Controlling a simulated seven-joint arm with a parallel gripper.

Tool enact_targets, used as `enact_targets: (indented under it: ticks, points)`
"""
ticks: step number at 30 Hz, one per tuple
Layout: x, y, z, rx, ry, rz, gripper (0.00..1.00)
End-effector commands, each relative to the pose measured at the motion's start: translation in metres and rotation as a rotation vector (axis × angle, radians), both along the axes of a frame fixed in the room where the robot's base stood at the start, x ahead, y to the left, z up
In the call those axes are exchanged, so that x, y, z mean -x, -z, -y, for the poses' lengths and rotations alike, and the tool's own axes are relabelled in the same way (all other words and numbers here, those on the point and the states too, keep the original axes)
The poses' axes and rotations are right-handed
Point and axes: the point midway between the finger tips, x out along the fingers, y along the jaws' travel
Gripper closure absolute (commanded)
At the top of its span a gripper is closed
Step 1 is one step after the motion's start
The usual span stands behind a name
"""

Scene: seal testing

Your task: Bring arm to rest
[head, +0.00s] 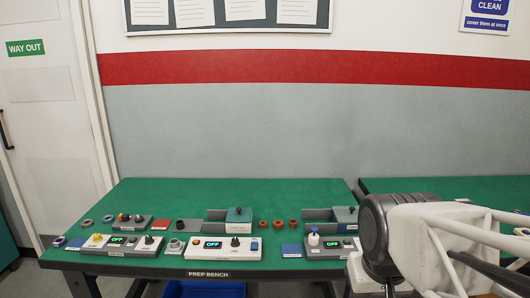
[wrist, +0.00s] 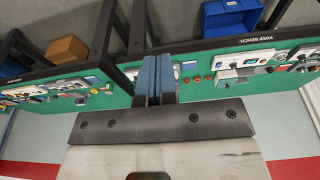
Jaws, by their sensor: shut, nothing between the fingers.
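My gripper (wrist: 157,78) shows in the wrist view with its two blue fingers together and nothing between them. It is apart from the green bench (wrist: 118,100), which appears upside down and tilted behind it. In the head view my arm fills the lower right, with a dark round joint and pale links. It hides part of the benches there. I cannot make out the fingertips in the head view.
The prep bench (head: 150,195) carries several small control boxes, including a white one with an OFF display (head: 225,248), plus rings and coloured pads. A second green bench (head: 440,187) stands at right. A blue bin (wrist: 230,18) lies below the bench. The bench's back strip is clear.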

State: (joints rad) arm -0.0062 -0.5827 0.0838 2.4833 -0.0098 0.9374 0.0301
Motion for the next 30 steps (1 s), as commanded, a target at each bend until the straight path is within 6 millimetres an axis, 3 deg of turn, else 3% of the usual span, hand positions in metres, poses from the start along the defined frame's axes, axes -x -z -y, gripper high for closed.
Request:
enact_targets:
  ticks: [3, 9, 30]
  points:
    - [0.017, 0.004, 0.003, 0.002, 0.001, 0.009, 1.0]
    - [0.029, 0.008, 0.005, 0.004, 0.002, 0.012, 1.0]
    - [0.03, 0.008, 0.005, 0.004, 0.002, 0.012, 1.0]
